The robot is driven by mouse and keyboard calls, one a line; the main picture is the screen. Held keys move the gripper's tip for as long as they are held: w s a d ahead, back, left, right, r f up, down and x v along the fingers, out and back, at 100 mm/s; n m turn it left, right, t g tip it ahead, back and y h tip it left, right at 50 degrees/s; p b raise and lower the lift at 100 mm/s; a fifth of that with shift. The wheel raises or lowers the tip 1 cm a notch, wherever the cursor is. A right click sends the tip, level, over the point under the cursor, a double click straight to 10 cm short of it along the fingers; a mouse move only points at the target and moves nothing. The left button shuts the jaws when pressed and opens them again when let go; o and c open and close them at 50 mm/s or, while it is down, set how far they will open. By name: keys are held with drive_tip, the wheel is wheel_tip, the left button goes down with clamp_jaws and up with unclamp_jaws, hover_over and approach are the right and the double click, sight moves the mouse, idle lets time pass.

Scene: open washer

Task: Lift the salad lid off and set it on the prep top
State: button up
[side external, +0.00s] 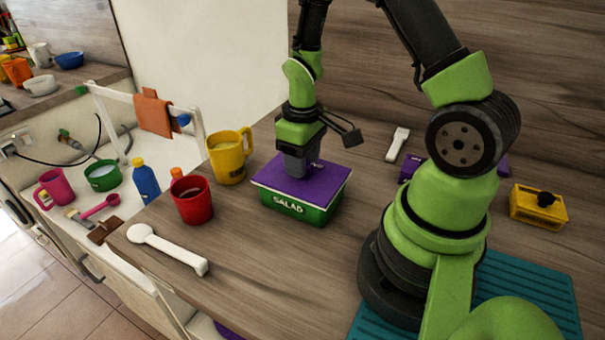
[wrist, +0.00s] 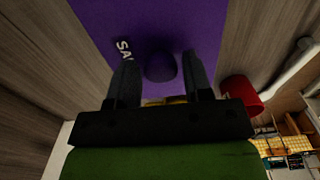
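The purple salad lid (side external: 327,175) sits flat on a green box (side external: 292,210) marked SALAD, on the wooden worktop (side external: 270,270). In the wrist view the lid (wrist: 105,22) fills the upper middle and has a round purple knob (wrist: 160,67). My gripper (side external: 297,172) points down at the middle of the lid. In the wrist view my gripper (wrist: 159,62) is open, with one finger on each side of the knob and visible gaps between. The side view hides the knob behind the fingers, so I cannot tell their exact height.
A yellow mug (side external: 226,160) and a red cup (side external: 192,203) stand left of the box. A white spoon (side external: 165,248) lies near the front edge. A white scraper-like tool (side external: 397,145) and a yellow box (side external: 537,208) lie to the right. Worktop in front of the box is clear.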

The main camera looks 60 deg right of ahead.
clamp_jaws()
wheel_tip(320, 180, up, 13)
idle(0.9)
